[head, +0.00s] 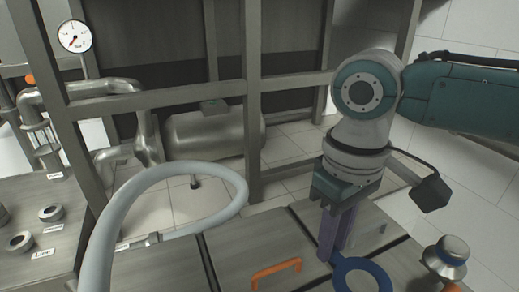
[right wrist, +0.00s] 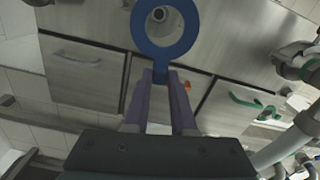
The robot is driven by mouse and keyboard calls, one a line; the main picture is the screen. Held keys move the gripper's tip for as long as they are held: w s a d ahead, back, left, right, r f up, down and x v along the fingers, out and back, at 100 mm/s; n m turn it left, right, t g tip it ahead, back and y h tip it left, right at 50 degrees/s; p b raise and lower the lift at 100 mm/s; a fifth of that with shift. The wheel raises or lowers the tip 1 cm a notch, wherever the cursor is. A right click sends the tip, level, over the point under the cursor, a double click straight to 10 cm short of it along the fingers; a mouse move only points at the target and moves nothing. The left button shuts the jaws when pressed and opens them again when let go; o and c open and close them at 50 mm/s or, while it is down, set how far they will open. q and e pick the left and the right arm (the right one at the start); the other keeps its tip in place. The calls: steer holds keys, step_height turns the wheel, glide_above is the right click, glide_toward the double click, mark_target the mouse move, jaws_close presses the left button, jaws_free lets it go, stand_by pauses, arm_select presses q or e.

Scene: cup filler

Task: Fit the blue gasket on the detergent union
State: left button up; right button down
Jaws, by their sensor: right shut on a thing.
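The blue gasket, a flat ring with a small tab, shows in the head view (head: 362,263) and the right wrist view (right wrist: 165,54). My right gripper (head: 334,252) has its purple fingers shut on the tab, also seen in the right wrist view (right wrist: 161,76). The ring sticks out past the fingertips, above the metal cabinet top. A silver round fitting (head: 447,257) stands to the right of the gasket, apart from it. I cannot read a label marking the detergent union. My left gripper is not in view.
A pale hose (head: 100,235) loops across the left middle. Labelled fittings (head: 50,213) stand on the left bench. An orange handle (head: 276,271) is left of the gasket; a green handle shows in the right wrist view (right wrist: 250,100). Metal frame posts (head: 252,100) rise behind.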

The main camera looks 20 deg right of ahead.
mark_target(338, 257)
steer(key=shift+s+d+f, duration=0.2)
steer(key=shift+f, duration=0.35)
steer(key=shift+s+d+f, duration=0.15)
steer(key=shift+d+f, duration=0.05)
steer(key=shift+f, duration=0.5)
step_height(338, 257, down, 4)
steer(key=b, duration=0.5)
steer(key=shift+r, duration=0.15)
steer(key=shift+r, duration=0.1)
steer(key=shift+p, duration=0.35)
steer(key=shift+s+f, duration=0.1)
steer(key=shift+f, duration=0.3)
steer(key=shift+f+b, duration=0.8)
steer(key=shift+f, duration=0.55)
